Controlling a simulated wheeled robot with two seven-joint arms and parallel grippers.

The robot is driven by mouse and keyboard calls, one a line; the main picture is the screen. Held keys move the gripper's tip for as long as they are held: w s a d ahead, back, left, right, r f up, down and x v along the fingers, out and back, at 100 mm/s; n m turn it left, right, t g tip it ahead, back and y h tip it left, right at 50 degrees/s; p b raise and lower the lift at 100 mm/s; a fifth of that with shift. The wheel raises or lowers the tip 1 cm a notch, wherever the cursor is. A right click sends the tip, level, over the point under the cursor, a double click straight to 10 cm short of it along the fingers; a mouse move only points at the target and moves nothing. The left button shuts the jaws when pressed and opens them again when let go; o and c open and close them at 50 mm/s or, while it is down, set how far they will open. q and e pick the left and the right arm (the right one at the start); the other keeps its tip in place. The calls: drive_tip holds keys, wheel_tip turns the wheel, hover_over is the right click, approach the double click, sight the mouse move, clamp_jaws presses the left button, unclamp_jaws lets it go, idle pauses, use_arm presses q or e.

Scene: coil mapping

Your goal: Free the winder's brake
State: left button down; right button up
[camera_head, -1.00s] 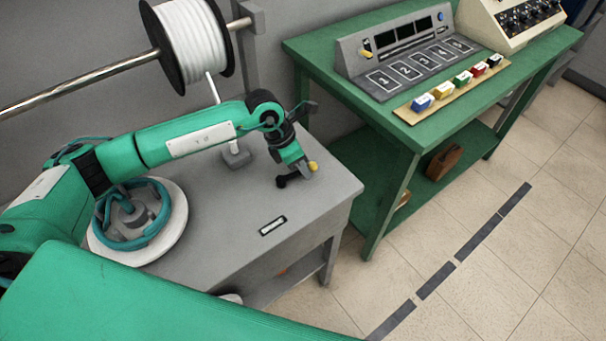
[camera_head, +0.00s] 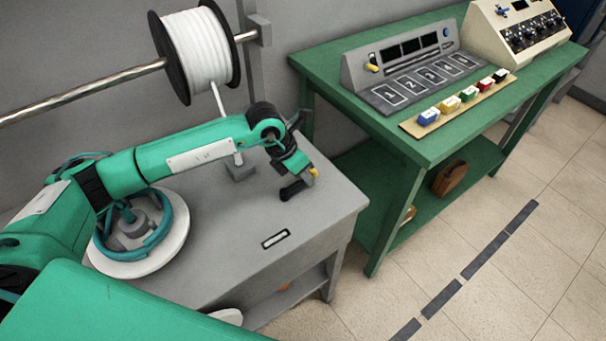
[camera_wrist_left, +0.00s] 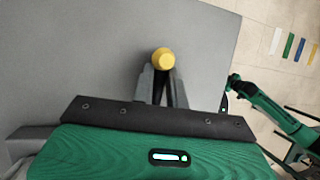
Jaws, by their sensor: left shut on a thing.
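My left gripper (camera_head: 303,176) is low over the right end of the grey winder bench. In the left wrist view its two fingers (camera_wrist_left: 163,84) are closed around a dark lever with a round yellow knob (camera_wrist_left: 163,58). The winder's round white plate (camera_head: 175,250) with a teal coil (camera_head: 170,232) sits left, partly behind my arm. My right gripper cannot be made out.
A white wire spool (camera_head: 198,48) hangs on a metal rod above the bench (camera_head: 225,275). A green table (camera_head: 415,150) with a numbered console (camera_head: 410,65) and several coloured blocks stands to the right. A green arm (camera_wrist_left: 268,105) shows in the left wrist view. Tiled floor lies right.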

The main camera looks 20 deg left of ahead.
use_arm(q)
drive_tip(key=c, duration=1.5)
unclamp_jaws()
drive_tip(key=shift+w+d+r, duration=0.2)
drive_tip(key=shift+w+r, duration=0.15)
drive_tip(key=shift+r, duration=0.05)
drive_tip(key=shift+o, duration=1)
drive_tip(key=shift+d+f, duration=0.1)
drive_tip(key=shift+f, duration=0.1)
drive_tip(key=shift+s+a, duration=0.1)
drive_tip(key=shift+a, duration=0.1)
drive_tip(key=shift+a+r, duration=0.15)
drive_tip(key=shift+r, duration=0.1)
drive_tip(key=b+v, duration=0.1)
drive_tip(key=v, duration=1.2)
use_arm(e)
drive_tip(key=w+r, duration=0.1)
drive_tip(key=w+a+r, duration=0.1)
drive_tip(key=w, duration=0.1)
drive_tip(key=shift+r, duration=0.35)
use_arm(q)
drive_tip(key=shift+r, duration=0.15)
